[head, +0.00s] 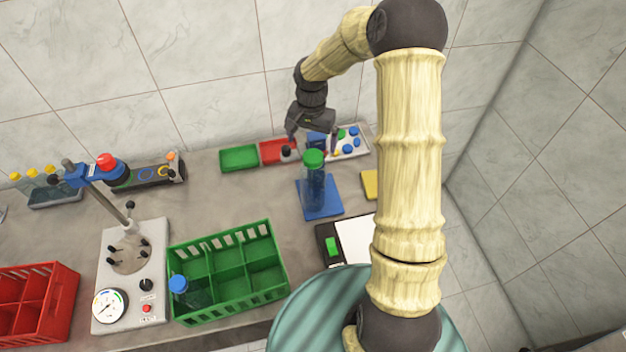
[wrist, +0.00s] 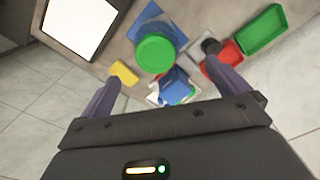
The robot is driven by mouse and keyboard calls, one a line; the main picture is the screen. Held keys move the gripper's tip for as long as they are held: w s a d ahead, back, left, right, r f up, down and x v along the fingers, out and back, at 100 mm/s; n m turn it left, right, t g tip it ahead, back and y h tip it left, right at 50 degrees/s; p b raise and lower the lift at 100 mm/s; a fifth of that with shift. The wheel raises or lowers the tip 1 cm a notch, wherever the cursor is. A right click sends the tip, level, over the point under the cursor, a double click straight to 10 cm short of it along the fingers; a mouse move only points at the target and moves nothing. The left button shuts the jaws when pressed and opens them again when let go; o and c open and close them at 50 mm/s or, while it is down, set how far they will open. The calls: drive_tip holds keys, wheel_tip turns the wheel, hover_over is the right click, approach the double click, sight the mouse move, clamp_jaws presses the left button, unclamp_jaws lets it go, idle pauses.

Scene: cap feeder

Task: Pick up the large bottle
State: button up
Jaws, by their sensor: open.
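The large bottle (head: 313,185) is clear with a green cap and stands upright on a blue mat (head: 326,211) on the counter. In the wrist view its green cap (wrist: 156,53) shows from above, ahead of the fingers and between their lines. My gripper (head: 312,148) is open and empty, behind and above the bottle in the head view. Its two fingers (wrist: 160,82) are apart and do not touch the bottle. A smaller bottle with a blue cap (head: 179,284) sits in the green crate's front left compartment.
A green crate (head: 228,237), a red crate (head: 68,310) and a gauge device (head: 130,303) stand to the left. Green (head: 239,158) and red (head: 272,150) trays and a white tray of caps (head: 361,146) lie at the back. A scale (head: 355,238) is front right of the bottle.

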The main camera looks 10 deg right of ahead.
sight(312, 155)
wheel_tip(312, 155, down, 6)
drive_tip(key=shift+r+p, duration=0.15)
drive_tip(key=shift+p, duration=0.6)
drive_tip(key=shift+s, duration=0.1)
drive_tip(key=shift+s+f+p, duration=0.15)
drive_tip(key=shift+f+p, duration=0.2)
drive_tip(key=shift+p, duration=0.15)
drive_tip(key=shift+s+d+f+p, duration=0.1)
drive_tip(key=shift+f+p, duration=1)
drive_tip(key=shift+f, duration=1.15)
drive_tip(key=shift+r, duration=0.1)
drive_tip(key=c, duration=2.1)
